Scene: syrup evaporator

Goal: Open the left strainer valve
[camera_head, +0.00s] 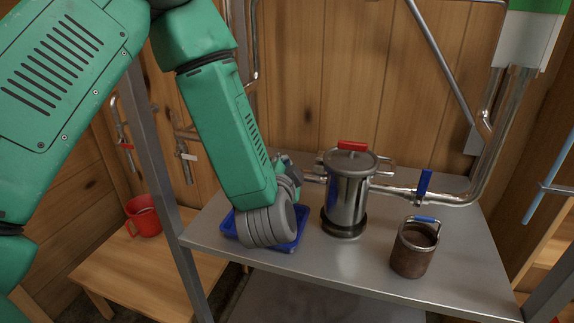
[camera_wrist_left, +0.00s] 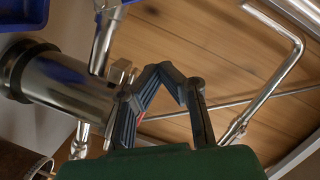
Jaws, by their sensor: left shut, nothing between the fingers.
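The strainer (camera_head: 348,195) is a shiny metal canister with a red-handled lid, standing on the grey metal table. A pipe with an upright blue valve lever (camera_head: 424,184) runs from its right side. My left gripper (camera_head: 288,166) is beside the strainer's left, near the pipe there, mostly hidden behind my forearm and wrist. The left strainer valve cannot be made out in the head view. In the left wrist view my left gripper (camera_wrist_left: 163,74) is shut and empty, its fingertips together. A metal canister (camera_wrist_left: 62,85) and pipe fittings lie behind it. My right gripper is out of view.
A blue tray (camera_head: 229,224) lies under my left wrist. A brown cup with a blue handle (camera_head: 412,252) stands at the table's right front. A red mug (camera_head: 144,221) sits on a lower wooden bench. A grey post (camera_head: 163,165) stands at the table's left.

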